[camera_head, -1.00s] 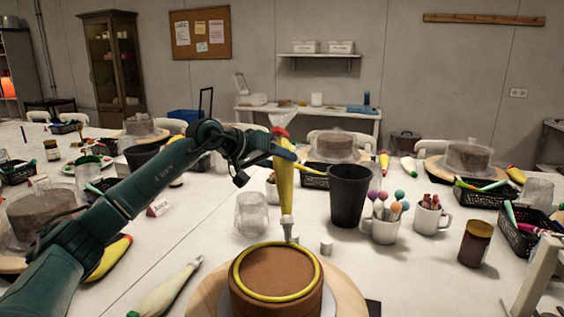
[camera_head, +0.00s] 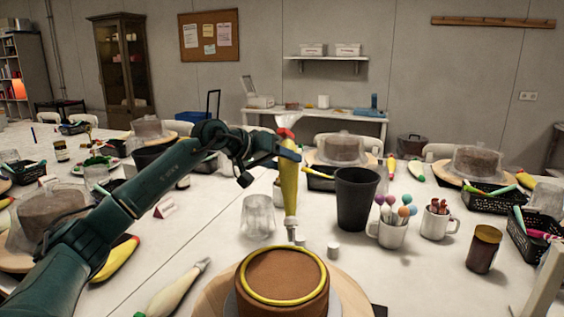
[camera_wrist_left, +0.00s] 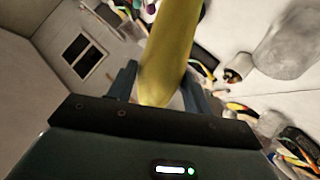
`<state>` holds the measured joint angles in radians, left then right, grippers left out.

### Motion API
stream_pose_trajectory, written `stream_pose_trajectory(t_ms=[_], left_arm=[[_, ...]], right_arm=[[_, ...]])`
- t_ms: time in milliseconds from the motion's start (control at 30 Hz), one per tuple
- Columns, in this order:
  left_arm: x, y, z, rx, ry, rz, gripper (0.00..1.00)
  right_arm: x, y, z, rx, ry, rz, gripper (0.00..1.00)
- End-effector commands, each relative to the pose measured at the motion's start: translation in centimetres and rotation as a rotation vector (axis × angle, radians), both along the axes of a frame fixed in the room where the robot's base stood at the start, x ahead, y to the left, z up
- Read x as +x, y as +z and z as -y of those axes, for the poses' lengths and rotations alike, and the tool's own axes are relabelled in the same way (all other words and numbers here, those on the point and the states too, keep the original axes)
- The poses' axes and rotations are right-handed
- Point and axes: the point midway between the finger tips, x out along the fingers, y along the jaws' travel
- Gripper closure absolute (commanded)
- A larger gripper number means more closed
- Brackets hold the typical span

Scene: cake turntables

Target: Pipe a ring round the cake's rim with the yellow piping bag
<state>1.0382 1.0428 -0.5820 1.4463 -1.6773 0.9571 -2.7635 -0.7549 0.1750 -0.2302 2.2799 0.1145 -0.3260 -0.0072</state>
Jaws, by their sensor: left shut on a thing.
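A brown cake (camera_head: 283,297) stands on a round wooden turntable (camera_head: 350,295) at the bottom middle of the head view. A yellow ring (camera_head: 285,301) of piping runs round its top rim and looks closed. My left gripper (camera_head: 284,156) is shut on the yellow piping bag (camera_head: 289,190), which hangs upright with its tip down just behind the cake's far rim. The bag also fills the upper middle of the left wrist view (camera_wrist_left: 171,45), between the fingers. Whether the tip touches the cake is too small to tell. My right gripper is not in view.
Behind the cake stand a black cup (camera_head: 356,198), a clear cup (camera_head: 257,217), a mug of coloured sticks (camera_head: 392,233) and a brown jar (camera_head: 483,248). A pale piping bag (camera_head: 172,292) lies left of the turntable. Covered cakes stand farther off.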

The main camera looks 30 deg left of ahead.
Motion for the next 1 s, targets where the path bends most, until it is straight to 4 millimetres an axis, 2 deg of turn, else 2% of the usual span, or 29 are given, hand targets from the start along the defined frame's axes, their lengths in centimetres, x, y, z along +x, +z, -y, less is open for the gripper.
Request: stream_pose_trajectory(t_ms=[100,500,1000], left_arm=[[0.0,1.5,0.0,-0.001,0.001,0.004,0.6],[0.0,4.6,0.0,-0.001,0.0,0.003,0.6],[0.0,4.6,0.0,-0.001,0.0,0.003,0.6]], right_arm=[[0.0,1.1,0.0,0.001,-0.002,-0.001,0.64],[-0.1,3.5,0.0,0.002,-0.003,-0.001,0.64],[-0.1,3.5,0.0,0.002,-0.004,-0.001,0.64]])
